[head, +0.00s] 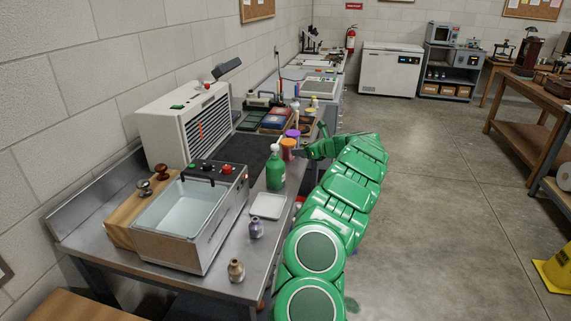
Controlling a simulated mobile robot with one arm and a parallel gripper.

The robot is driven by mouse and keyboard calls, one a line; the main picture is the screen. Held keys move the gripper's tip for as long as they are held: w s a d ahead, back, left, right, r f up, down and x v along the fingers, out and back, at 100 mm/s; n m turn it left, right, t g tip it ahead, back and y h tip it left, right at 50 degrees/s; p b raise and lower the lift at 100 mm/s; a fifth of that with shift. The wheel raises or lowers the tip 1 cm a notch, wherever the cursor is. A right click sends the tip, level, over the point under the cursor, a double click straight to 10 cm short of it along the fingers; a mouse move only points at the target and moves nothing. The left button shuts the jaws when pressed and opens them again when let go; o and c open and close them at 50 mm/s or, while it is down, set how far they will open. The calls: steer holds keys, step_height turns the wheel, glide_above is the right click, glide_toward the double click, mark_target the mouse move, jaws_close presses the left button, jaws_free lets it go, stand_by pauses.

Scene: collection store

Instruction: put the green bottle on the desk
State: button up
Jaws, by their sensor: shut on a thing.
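The green bottle (275,172) with a pale cap stands upright on the metal bench (222,262), behind a white tray. My gripper (296,153) is at the end of my green arm, which reaches in from the right over the bench's front edge. It is just right of and behind the bottle, apart from it as far as I can see. The gripper is shut on an orange jar (287,147); the contact is small in the picture. No surface is clearly marked as the desk. A wooden table (523,105) stands at the far right.
A water basin (183,206), a white tray (267,205), a purple bottle (256,228) and a tan bottle (236,270) crowd the near bench. A purple-lidded jar (293,133) stands behind the orange one. The floor right of my arm is clear up to a yellow sign (556,270).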

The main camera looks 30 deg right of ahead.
glide_above(286, 168)
steer(key=shift+s+a+f, duration=0.1)
steer(key=shift+s+f, duration=0.1)
step_height(286, 168, down, 2)
steer(key=shift+f, duration=0.1)
steer(key=shift+s+f, duration=0.1)
steer(key=shift+f, duration=2.1)
steer(key=shift+f, duration=0.15)
steer(key=o, duration=1.1)
